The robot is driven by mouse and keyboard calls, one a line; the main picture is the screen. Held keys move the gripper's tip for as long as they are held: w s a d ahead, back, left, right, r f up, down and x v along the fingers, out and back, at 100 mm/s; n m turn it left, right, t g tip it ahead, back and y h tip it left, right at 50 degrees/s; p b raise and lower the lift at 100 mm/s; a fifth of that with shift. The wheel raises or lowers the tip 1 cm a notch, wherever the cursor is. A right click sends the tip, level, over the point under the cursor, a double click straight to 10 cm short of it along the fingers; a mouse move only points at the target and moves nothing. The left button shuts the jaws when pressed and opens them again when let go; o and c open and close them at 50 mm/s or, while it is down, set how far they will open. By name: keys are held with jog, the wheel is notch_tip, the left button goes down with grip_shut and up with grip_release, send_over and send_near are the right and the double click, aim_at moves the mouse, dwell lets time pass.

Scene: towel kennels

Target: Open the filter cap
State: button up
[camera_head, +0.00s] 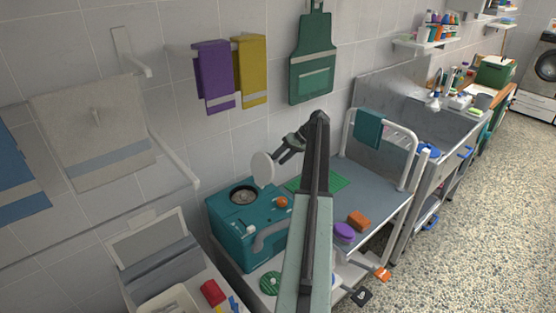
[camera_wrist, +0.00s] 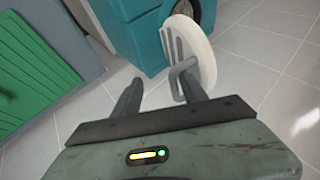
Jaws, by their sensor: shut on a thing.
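The filter cap (camera_head: 263,169) is a white round disc, tilted up on its edge beside the round dark opening (camera_head: 243,195) on top of the teal machine (camera_head: 233,238). The opening is uncovered. My gripper (camera_head: 280,158) is to the right of the cap, shut on its handle. In the wrist view the white cap (camera_wrist: 201,50) shows its grey handle, with my gripper's fingers (camera_wrist: 160,88) at it. Whether the cap still touches the machine's top is hard to tell.
An orange knob (camera_head: 281,202) sits on the machine's top. A green mat (camera_head: 328,183) lies on the grey table to the right, with a purple sponge (camera_head: 344,232) and an orange block (camera_head: 359,221). Towels (camera_head: 215,75) and a green apron (camera_head: 312,60) hang on the wall behind.

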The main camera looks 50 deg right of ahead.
jog(key=shift+s+f+g, duration=0.25)
jog(key=shift+s+g, duration=0.05)
jog(key=shift+s, duration=0.2)
jog(key=p+v, duration=0.6)
jog(key=v, duration=0.2)
jog(key=shift+w, duration=0.3)
